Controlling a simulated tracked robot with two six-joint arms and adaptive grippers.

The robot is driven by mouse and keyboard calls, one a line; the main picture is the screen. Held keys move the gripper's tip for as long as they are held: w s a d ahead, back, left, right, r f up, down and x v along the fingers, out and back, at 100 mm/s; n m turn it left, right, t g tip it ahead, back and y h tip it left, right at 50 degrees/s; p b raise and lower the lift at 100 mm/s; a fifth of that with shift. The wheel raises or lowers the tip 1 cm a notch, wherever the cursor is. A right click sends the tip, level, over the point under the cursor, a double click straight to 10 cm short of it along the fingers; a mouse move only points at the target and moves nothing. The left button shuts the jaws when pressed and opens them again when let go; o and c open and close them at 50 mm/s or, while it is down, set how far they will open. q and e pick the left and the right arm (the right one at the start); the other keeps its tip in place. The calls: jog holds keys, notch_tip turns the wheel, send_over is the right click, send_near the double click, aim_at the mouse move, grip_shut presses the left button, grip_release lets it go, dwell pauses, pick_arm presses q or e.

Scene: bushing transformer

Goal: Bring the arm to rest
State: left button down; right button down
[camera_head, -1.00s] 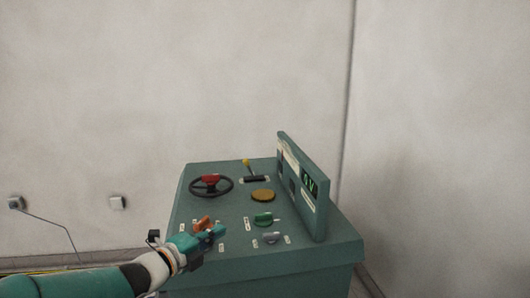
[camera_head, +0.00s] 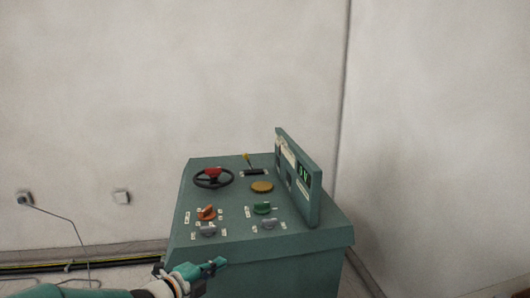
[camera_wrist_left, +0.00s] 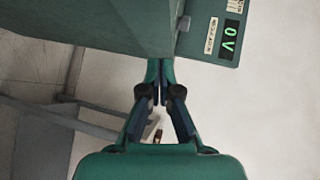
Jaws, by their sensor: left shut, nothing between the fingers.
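My left gripper (camera_head: 218,263) is in front of the near left edge of the green control console (camera_head: 290,246), apart from its knobs. It is shut and empty. In the left wrist view my left gripper (camera_wrist_left: 160,62) has its fingertips together, with the console's green side (camera_wrist_left: 100,22) beyond them. My right gripper is in neither view.
Pale walls are behind.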

pick_arm(q)
jog(key=s+f+n+g+y+p, duration=0.1)
jog(key=s+f+n+g+y, duration=0.15)
jog(key=s+f+n, duration=0.6)
jog(key=s+f+n+g+y+p, duration=0.1)
jog(key=s+f+n+g, duration=0.15)
jog(key=s+f, duration=0.75)
jog(key=s+f+n+g, duration=0.3)
jog(key=s+f+n, duration=0.3)
jog(key=s+n, duration=0.1)
jog(key=s+f+n+g+y, duration=0.1)
jog(key=s+f+n+g, duration=0.2)
jog(key=s+f+n, duration=0.2)
jog(key=s+n, duration=0.3)
jog(key=s, duration=0.1)
jog(key=shift+s+f+n+g+p, duration=0.25)
jog(key=shift+f+n+g+p, duration=0.05)
jog(key=shift+f+g, duration=0.1)
